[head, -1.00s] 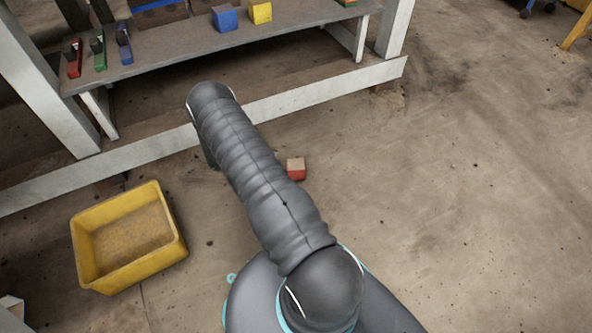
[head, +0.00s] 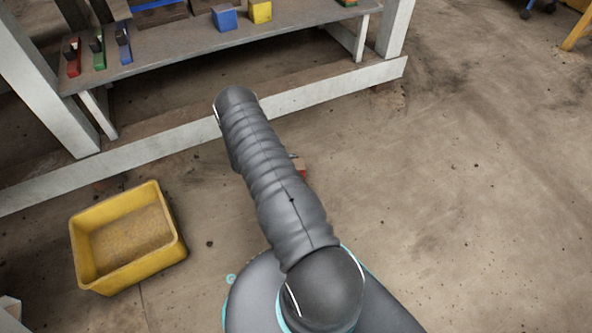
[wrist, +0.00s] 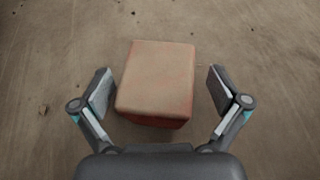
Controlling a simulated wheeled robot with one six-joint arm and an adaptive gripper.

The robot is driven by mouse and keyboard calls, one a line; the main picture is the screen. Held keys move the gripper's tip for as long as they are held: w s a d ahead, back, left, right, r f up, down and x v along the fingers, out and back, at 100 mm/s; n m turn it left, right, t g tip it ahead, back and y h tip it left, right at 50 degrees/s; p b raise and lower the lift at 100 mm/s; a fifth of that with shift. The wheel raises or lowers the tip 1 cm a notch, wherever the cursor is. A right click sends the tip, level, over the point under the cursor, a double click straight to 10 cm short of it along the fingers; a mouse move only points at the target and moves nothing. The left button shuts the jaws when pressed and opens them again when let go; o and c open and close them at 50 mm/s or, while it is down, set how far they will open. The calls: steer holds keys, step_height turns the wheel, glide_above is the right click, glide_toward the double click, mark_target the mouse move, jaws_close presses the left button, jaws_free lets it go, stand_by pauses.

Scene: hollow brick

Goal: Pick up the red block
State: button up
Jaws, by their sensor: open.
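The red block (head: 301,167) lies on the floor, mostly hidden behind my arm in the head view. In the wrist view the red block (wrist: 156,80) shows a worn tan top face with red edges and a red near side. My gripper (wrist: 161,92) is open, with one finger to the left of the block and one to the right. There are gaps between both fingers and the block. How far the fingertips are above the floor is hard to tell. The head view hides my gripper behind the arm.
A yellow bin (head: 127,238) stands on the floor at the left. A workbench shelf (head: 180,45) at the back holds a blue block (head: 224,17), a yellow block (head: 260,11) and several clamps. Its white lower rail (head: 290,101) runs behind my arm. The floor at the right is clear.

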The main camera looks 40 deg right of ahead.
steer(key=c, duration=1.5)
